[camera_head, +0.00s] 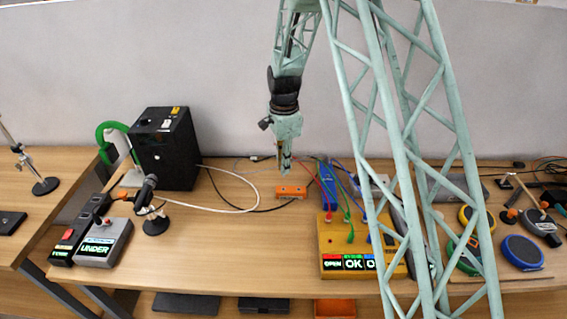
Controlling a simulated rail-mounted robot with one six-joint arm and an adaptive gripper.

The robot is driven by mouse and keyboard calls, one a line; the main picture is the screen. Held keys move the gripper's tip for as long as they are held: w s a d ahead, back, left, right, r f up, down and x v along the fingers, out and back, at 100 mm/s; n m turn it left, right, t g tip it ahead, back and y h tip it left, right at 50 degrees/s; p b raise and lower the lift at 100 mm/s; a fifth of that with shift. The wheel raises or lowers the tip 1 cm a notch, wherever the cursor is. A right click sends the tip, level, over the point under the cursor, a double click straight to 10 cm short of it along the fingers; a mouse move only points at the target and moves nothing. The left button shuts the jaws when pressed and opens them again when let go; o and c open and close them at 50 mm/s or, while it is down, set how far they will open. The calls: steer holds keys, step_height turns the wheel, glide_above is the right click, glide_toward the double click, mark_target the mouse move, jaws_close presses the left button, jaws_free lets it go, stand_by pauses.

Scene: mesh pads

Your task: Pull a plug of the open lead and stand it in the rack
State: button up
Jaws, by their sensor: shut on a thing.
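My gripper (284,165) points down above the back middle of the bench. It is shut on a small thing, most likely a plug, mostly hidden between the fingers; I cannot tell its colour. Below it sits an orange block (291,192), which looks like the rack; the gripper appears above it, apart. To the right stands a yellow box (330,246) with lit labels, the left one reading OPEN (332,263) and the middle one OK (354,263). A red plug (329,216), a green plug (350,237) and a blue lead (367,236) show at the box. The third label is partly hidden by my arm.
A black case (166,150), a microphone (150,200) and a grey box reading UNDER (104,243) stand at left. A white cable (232,210) crosses the bench. Round meters (522,251) lie at right.

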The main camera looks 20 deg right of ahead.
steer(key=m, duration=0.2)
steer(key=m+p, duration=0.1)
steer(key=m, duration=0.2)
steer(key=shift+w+r, duration=0.2)
steer(key=shift+f, duration=0.15)
stand_by(0.5)
steer(key=shift+f+b, duration=1.6)
steer(key=shift+f, duration=1.1)
steer(key=shift+f+b, duration=1.45)
steer(key=shift+f, duration=0.7)
stand_by(1.7)
